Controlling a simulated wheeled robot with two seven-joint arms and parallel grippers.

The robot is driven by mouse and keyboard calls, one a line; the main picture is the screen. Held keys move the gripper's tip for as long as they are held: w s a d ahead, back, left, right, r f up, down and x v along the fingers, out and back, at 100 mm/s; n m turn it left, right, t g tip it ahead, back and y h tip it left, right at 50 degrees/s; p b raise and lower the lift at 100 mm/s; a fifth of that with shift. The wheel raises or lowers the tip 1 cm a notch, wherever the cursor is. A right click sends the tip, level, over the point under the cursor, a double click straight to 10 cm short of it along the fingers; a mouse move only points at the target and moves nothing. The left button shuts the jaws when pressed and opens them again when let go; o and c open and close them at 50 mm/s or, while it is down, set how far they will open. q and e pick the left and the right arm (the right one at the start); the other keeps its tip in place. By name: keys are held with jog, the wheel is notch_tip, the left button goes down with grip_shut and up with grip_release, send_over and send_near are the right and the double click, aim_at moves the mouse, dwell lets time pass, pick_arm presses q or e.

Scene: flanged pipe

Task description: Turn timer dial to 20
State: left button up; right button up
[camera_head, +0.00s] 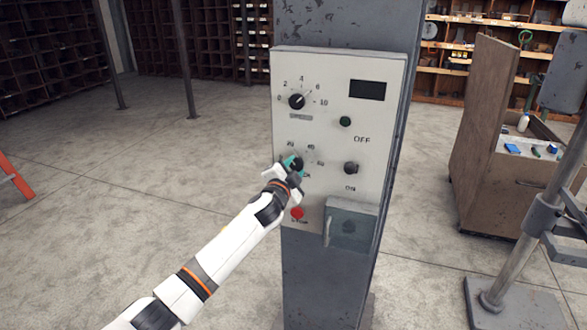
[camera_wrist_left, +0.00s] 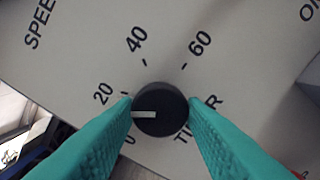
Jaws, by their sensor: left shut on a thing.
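The timer dial (camera_wrist_left: 160,110) is a round black knob with a white pointer mark, on a pale panel. In the left wrist view its mark points left, between the 0 and the 20 labels. The 20 label (camera_wrist_left: 103,93) is up and left of the knob, with 40 and 60 further round. My left gripper (camera_wrist_left: 160,112) has its teal fingers shut on the knob, one on each side. In the head view the left gripper (camera_head: 293,164) hides part of the timer dial and its labels. My right gripper is not in view.
The control panel (camera_head: 386,140) is on a grey column.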

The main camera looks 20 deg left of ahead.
pick_arm(q)
jog(key=shift+f+m, duration=0.1)
jog(key=shift+m, duration=0.4)
jog(key=o, duration=1)
jog(key=s+b, duration=0.3)
jog(key=s, duration=0.9)
jog(key=shift+a, duration=0.2)
